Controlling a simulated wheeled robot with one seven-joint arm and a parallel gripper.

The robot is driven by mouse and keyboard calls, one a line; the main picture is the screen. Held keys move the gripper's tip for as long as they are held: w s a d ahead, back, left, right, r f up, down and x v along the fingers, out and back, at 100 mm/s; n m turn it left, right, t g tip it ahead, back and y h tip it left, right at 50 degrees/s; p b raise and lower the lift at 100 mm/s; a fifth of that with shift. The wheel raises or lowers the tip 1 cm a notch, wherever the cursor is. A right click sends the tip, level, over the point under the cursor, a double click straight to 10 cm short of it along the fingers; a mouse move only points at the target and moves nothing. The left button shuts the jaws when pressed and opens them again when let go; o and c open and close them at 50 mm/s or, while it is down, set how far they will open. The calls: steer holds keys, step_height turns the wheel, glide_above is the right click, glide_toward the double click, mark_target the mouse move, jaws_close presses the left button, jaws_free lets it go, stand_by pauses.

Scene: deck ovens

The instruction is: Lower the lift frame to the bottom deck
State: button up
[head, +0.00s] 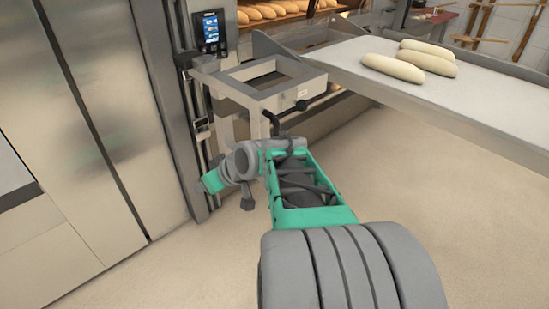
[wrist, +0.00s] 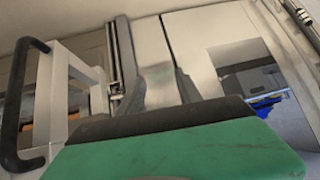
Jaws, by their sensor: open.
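The lift frame (head: 232,95) is a pale grey rectangular metal frame on a vertical rail beside the ovens. It stands raised, near the level of the loading board. A dark bar handle hangs near its front; a dark curved handle (wrist: 14,105) and pale frame bars (wrist: 55,85) show at the left of the wrist view. My gripper (head: 212,181) is below and left of the frame, apart from it, open and empty. Its green body with a dark edge fills the bottom of the wrist view (wrist: 175,150). Its fingertips are not clearly seen.
A wide loading board (head: 475,98) with three pale dough loaves (head: 393,68) juts out at the right. A control panel (head: 211,32) is mounted above the rail. Steel cabinet doors (head: 105,110) stand at the left. Baked loaves (head: 262,12) lie in an upper deck. The floor (head: 440,200) is clear.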

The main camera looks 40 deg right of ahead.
steer(key=w+d+f+t+b, duration=0.2)
steer(key=d+f+t+b, duration=0.15)
steer(key=d, duration=0.55)
steer(key=s+d+r+m+t+h+b, duration=0.1)
steer(key=s+d+m+t+h+b, duration=0.15)
steer(key=d, duration=0.55)
steer(key=s+d+r+m+t+h+b, duration=0.1)
steer(key=s+d+r+t+h+b, duration=0.2)
steer(key=d, duration=0.5)
steer(key=x, duration=0.6)
steer(key=shift+w+f, duration=0.35)
steer(key=shift+y, duration=0.25)
steer(key=shift+c, duration=0.4)
jaws_close()
steer(key=shift+a, duration=0.1)
